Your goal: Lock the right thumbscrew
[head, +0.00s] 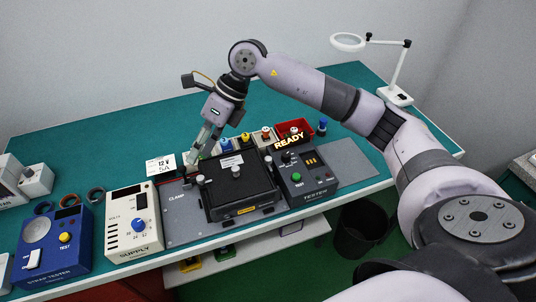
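A black unit (240,191) sits in the fixture on the grey plate (183,224) marked CLAMP. I cannot tell for sure which is the right thumbscrew, or whether either is locked. My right gripper (191,163) points down behind the left part of the unit, near the pale-topped knob. Its fingertips are too small to show a gap. My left gripper is out of view.
A cream SUPPLY box (120,225) and a blue strap tester (50,255) stand to the left. A 12 V card (161,165) lies behind the plate.

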